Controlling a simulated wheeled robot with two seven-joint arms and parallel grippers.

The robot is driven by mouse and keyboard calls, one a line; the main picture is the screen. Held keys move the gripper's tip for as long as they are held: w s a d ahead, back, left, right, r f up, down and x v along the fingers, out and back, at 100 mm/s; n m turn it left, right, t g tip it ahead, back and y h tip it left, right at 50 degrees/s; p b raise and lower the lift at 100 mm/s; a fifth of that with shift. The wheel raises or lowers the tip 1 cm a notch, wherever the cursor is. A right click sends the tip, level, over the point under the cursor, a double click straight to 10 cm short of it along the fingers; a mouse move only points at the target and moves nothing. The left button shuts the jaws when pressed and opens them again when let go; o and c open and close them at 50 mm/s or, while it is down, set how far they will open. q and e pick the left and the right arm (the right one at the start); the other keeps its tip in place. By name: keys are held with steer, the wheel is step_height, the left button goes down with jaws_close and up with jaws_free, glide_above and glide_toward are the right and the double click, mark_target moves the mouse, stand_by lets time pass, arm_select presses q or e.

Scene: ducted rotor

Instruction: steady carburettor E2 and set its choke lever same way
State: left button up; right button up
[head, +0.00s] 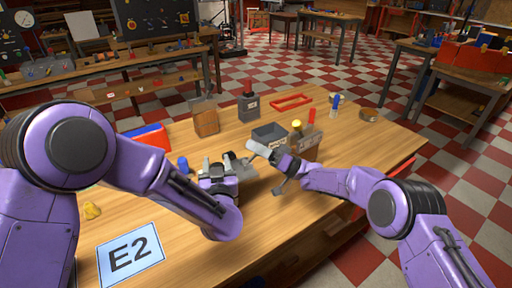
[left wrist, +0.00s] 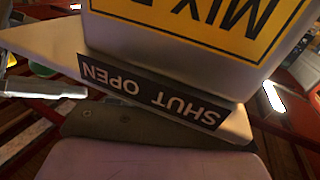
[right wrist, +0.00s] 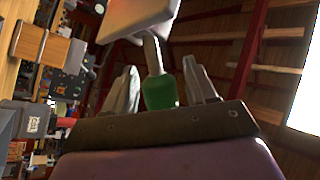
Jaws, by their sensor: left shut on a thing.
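The carburettor (head: 243,168) is a grey body on the bench, largely hidden by my grippers. In the left wrist view its body (left wrist: 190,50) is very close, with a yellow MIX label and a black plate (left wrist: 150,92) reading SHUT and OPEN, upside down. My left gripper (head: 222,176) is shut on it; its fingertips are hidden. My right gripper (right wrist: 160,88) is open, fingers either side of a green knob (right wrist: 160,92) on a grey stem, which looks like the choke lever. A pale block shows beyond the stem. Which way the lever is set cannot be told.
A blue E2 card (head: 130,255) lies at the front left.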

steer(key=v, duration=1.2)
arm_select(q)
steer(key=o, duration=1.3)
steer(key=shift+d, duration=0.1)
